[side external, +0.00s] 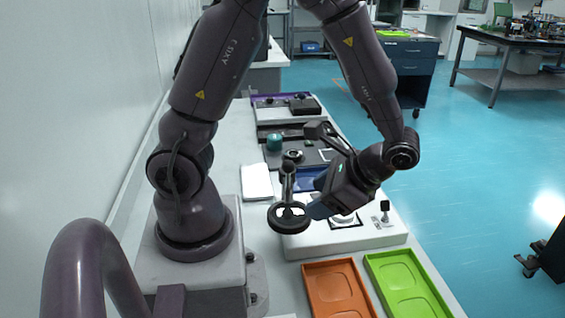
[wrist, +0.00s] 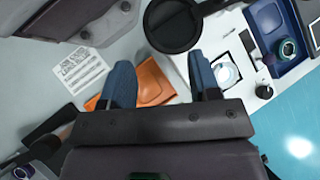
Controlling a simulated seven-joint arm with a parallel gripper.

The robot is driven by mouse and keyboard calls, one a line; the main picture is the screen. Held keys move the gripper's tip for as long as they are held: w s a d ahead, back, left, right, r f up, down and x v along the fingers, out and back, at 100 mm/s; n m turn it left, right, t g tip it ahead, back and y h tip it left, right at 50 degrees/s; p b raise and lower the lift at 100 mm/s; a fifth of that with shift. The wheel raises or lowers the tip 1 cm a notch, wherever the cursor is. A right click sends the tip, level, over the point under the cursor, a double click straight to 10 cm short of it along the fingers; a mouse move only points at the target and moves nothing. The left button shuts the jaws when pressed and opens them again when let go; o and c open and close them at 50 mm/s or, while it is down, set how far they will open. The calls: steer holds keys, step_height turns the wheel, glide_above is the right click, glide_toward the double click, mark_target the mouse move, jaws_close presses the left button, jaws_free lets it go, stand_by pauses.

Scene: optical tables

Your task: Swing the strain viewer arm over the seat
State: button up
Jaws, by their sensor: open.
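The strain viewer arm (side external: 288,183) is dark and ends in a round black-rimmed viewer (side external: 289,217), which hangs at the left end of a white base (side external: 365,240). The viewer also shows as a dark disc in the wrist view (wrist: 172,27). The seat, a pale round piece in a dark square frame (side external: 345,220), lies to the right of the viewer, and the viewer is not over it. My gripper (wrist: 160,62) is open with blue fingers, close to the viewer; contact is unclear.
An orange tray (side external: 337,290) and a green tray (side external: 405,285) lie in front of the base. A small black knob (side external: 384,206) stands on the base's right side. A white sheet (side external: 256,182) lies to the left. Dark devices and a teal cylinder (side external: 274,142) stand behind.

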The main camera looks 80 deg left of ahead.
steer(key=a+f+m+g+y, duration=0.3)
steer(key=f+y, duration=0.1)
steer(key=y, duration=0.1)
steer(key=r+m+y, duration=0.2)
steer(key=y, duration=0.3)
glide_above(285, 185)
steer(key=shift+s+f, duration=0.2)
steer(key=shift+s, duration=0.1)
steer(key=shift+c, duration=0.2)
jaws_close()
